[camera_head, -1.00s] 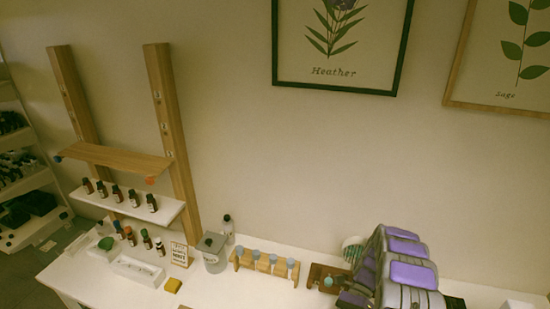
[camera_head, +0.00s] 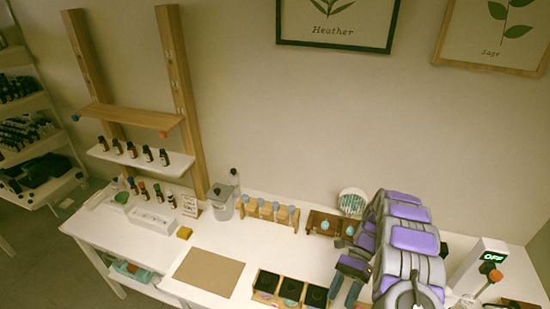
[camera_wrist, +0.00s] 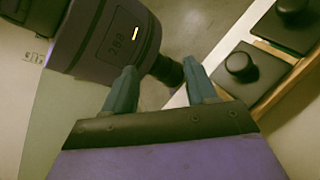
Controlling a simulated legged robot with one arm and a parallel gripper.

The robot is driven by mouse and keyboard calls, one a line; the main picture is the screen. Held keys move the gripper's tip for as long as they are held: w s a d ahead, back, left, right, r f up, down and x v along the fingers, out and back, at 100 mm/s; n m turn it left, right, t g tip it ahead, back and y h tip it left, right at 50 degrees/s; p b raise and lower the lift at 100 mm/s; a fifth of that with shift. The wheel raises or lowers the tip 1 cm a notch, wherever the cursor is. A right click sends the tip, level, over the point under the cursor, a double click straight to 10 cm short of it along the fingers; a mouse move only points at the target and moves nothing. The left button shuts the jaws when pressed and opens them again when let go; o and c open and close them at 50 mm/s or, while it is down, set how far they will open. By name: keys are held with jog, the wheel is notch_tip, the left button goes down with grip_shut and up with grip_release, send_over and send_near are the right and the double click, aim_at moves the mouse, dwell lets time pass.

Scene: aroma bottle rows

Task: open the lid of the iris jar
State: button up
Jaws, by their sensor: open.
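Several square jars with black round-knobbed lids sit in a wooden tray (camera_head: 253,290) near the table's front edge. The lids show at left (camera_head: 267,281), middle (camera_head: 291,289) and right (camera_head: 316,295), all closed. I cannot read which one is the iris jar. In the wrist view two black lids, a nearer one (camera_wrist: 244,76) and a farther one (camera_wrist: 291,18), lie to the right of my fingers. My gripper (camera_wrist: 162,72) is open with nothing between its blue-grey fingers. In the head view my gripper (camera_head: 344,291) is just right of the jar tray.
A brown mat (camera_head: 208,272) lies left of the jars. Behind stand a wooden vial rack (camera_head: 267,210) and a dark wooden tray (camera_head: 325,224). A device reading OFF (camera_head: 488,258) stands at right.

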jog(key=s+a+r+n+t+h+b, duration=0.2)
jog(key=s+r+n+b, duration=0.15)
jog(key=r, duration=0.25)
jog(key=s+a+r+n+t+h+b, duration=0.2)
jog(key=s+r+n+h+b, duration=0.1)
jog(key=s+r, duration=0.3)
jog(key=s+a+n+t+h+b, duration=0.1)
jog(key=s+n+t+b, duration=0.4)
jog(key=s, duration=1.1)
jog(key=shift+a+f+n+h+b, duration=0.2)
jog(key=shift+n+h+b, duration=0.2)
jog(key=shift+n+h, duration=0.5)
jog(key=m+t+p, duration=0.2)
jog(key=m+p, duration=0.3)
jog(key=m, duration=0.3)
send_over(317, 294)
notch_tip(317, 294, down, 17)
jog(key=shift+r+b, duration=0.2)
jog(key=shift+b, duration=0.35)
